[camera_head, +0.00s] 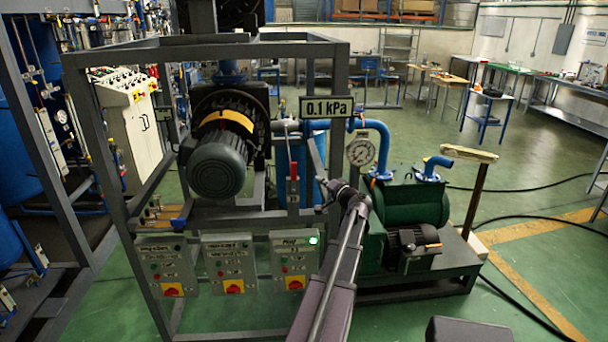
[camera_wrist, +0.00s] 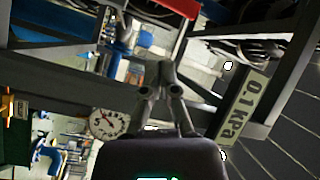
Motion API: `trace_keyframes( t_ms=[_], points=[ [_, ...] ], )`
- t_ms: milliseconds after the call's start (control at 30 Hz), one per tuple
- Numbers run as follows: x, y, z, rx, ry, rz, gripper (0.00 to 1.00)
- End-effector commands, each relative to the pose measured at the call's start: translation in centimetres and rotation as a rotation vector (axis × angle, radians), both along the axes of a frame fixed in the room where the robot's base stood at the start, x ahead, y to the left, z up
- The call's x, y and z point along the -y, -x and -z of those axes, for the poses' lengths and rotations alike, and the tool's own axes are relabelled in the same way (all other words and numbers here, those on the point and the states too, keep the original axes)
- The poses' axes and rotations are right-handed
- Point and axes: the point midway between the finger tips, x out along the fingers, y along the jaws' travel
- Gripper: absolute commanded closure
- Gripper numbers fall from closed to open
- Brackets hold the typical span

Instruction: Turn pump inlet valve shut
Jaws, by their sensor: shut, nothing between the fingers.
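My gripper (camera_wrist: 161,70) is shut and empty, in the middle of the wrist view. A red bar-like handle (camera_wrist: 180,8) shows at the top edge of that view, beyond the fingertips and apart from them in the picture. It may be the valve handle, but I cannot tell. In the head view a small red handle (camera_head: 293,170) stands upright on the rack, below the 0.1 kPa sign (camera_head: 326,107). My arm reaches up to the rack just right of it. The gripper itself is hard to make out there. Blue pump piping (camera_head: 376,140) runs to the right.
A round gauge (camera_head: 360,152) sits beside the piping and also shows in the wrist view (camera_wrist: 108,123). The green pump (camera_head: 415,205) stands at right. Grey rack posts (camera_head: 337,75) and beams crowd the gripper. Control boxes (camera_head: 230,262) hang below.

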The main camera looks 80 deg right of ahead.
Motion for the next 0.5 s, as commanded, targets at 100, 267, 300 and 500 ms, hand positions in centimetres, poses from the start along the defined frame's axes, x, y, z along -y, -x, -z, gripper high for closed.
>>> trace_keyframes(
  t_ms=[100, 267, 300, 500],
  points=[
    [0.9, 1.9, 0.1, 0.088, -0.114, -0.07, 1.0],
    [1.1, 4.0, 0.1, 0.185, -0.265, -0.161, 1.0],
    [1.1, 4.4, 0.1, 0.203, -0.298, -0.18, 1.0],
    [1.0, 5.8, 0.1, 0.256, -0.399, -0.237, 1.0]
  ],
)
